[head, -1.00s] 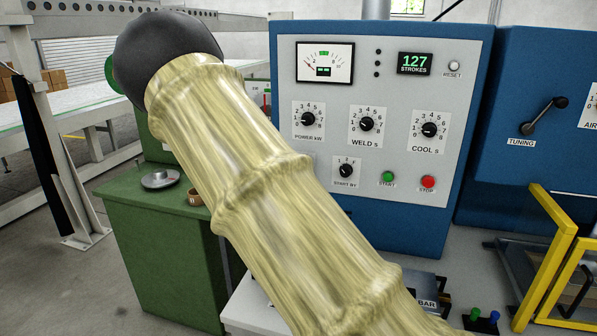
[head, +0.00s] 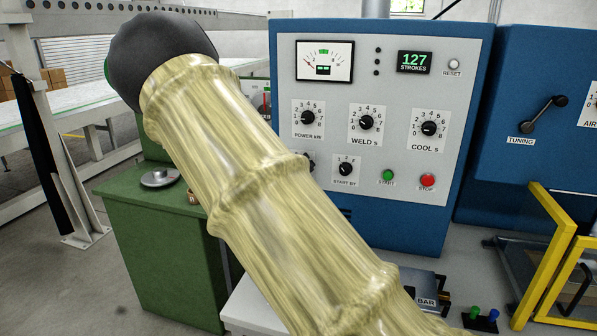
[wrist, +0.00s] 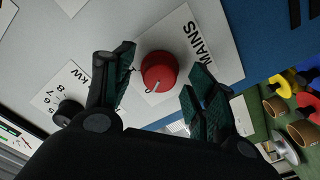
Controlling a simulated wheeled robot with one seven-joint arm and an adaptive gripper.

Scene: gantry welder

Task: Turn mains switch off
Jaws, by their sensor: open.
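The mains switch (wrist: 158,72) is a red round knob with a pale pointer line, on a white plate (wrist: 205,45) lettered MAINS, in the wrist view. My gripper (wrist: 163,78) is open, with one finger on each side of the red knob and a gap showing to both. I cannot tell how far the fingertips are from the panel. The pointer line runs toward the lower left of the knob in the wrist view; the position mark there is only partly readable. In the head view my arm hides the mains switch and my gripper.
The grey panel (head: 400,190) on the blue cabinet carries black dials, a green start button (head: 388,175) and a red stop button (head: 427,180). A black dial (wrist: 68,110) sits beside my gripper. A green cabinet (head: 160,250) stands at left; a yellow frame (head: 560,240) stands at right.

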